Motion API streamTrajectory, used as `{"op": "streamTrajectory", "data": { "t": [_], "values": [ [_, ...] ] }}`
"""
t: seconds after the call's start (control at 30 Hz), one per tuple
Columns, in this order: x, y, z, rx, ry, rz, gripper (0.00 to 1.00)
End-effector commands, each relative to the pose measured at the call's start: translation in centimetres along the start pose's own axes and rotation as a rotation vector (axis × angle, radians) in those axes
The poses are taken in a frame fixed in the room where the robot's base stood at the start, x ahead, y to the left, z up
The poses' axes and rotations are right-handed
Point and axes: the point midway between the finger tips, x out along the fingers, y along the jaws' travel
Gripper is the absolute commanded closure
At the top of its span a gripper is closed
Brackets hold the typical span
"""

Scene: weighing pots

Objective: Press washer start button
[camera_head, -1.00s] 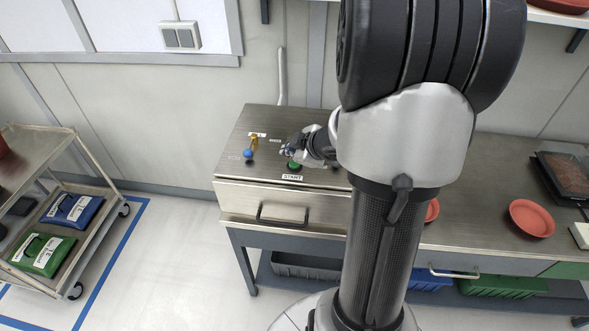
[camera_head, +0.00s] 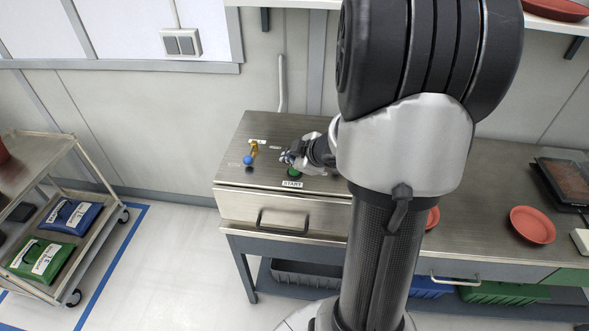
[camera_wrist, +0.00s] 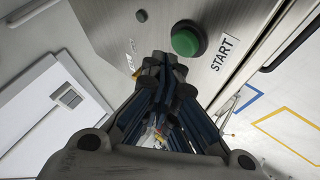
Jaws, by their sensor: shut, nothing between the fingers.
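The washer (camera_head: 230,168) is a steel box with a drawer front and bar handle, standing at the left end of the steel bench. Its green start button (camera_wrist: 188,39) is round with a dark collar, beside the START label (camera_wrist: 225,53) in the wrist view. In the head view the label (camera_head: 292,184) shows, with the button (camera_head: 293,173) just behind it, partly hidden by my gripper. My gripper (camera_head: 288,158) is over the washer top close to the button.
A blue-knobbed lever (camera_head: 248,160) and a brass valve (camera_head: 255,147) stand on the washer left of my gripper. Red saucers (camera_head: 532,225) lie on the bench at right. A cart (camera_head: 75,165) with blue and green bags stands at left; the floor between is clear.

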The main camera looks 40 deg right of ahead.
Motion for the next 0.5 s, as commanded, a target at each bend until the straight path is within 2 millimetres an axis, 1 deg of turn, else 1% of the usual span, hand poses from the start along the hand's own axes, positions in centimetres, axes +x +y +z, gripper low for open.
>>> {"op": "streamTrajectory", "data": {
  "t": [0.37, 0.5],
  "values": [
    [0.03, -0.02, 0.02, 0.000, 0.000, 0.000, 1.00],
    [0.32, -0.24, 0.23, 0.000, 0.000, -0.001, 1.00]
  ]
}}
